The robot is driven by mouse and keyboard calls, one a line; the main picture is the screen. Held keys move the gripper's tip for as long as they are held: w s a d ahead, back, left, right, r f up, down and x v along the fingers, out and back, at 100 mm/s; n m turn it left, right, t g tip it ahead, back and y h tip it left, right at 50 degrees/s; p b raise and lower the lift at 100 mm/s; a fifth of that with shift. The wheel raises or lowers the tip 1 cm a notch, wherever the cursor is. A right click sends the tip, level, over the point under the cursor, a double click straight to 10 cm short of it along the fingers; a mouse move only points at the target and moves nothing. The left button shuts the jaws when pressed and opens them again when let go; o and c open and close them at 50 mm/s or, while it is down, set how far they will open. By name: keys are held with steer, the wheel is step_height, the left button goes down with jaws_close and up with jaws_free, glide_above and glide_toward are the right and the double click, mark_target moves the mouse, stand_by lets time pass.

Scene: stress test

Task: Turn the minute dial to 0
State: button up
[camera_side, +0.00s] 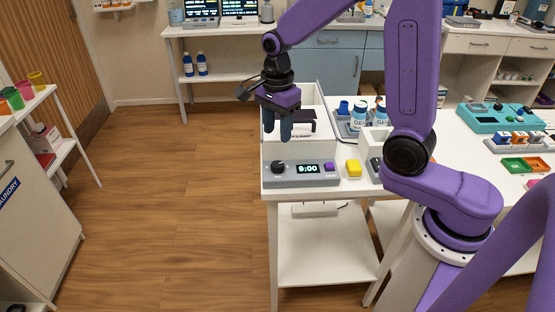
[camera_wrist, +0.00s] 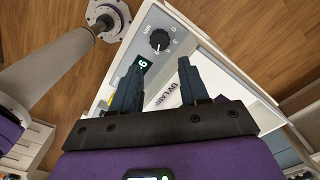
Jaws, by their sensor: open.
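A grey control panel (camera_side: 300,182) sits at the front edge of the white table. It carries a black round dial (camera_side: 278,167) on its left, a lit display (camera_side: 308,169) reading 9:00, and a purple button (camera_side: 328,167) on its right. The dial also shows in the wrist view (camera_wrist: 160,39), with small marks around it. My gripper (camera_side: 277,127) is open and empty, above and apart from the panel, fingers pointing down. In the wrist view the gripper (camera_wrist: 162,66) has its fingertips either side of the view below the dial; the left finger partly hides the display (camera_wrist: 143,63).
A white open box (camera_side: 327,147) stands behind the panel. Wooden floor is clear to the table's left.

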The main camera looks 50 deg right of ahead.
mark_target(277, 164)
step_height(277, 164, down, 10)
steer(key=shift+f, duration=0.15)
stand_by(0.3)
steer(key=c, duration=0.8)
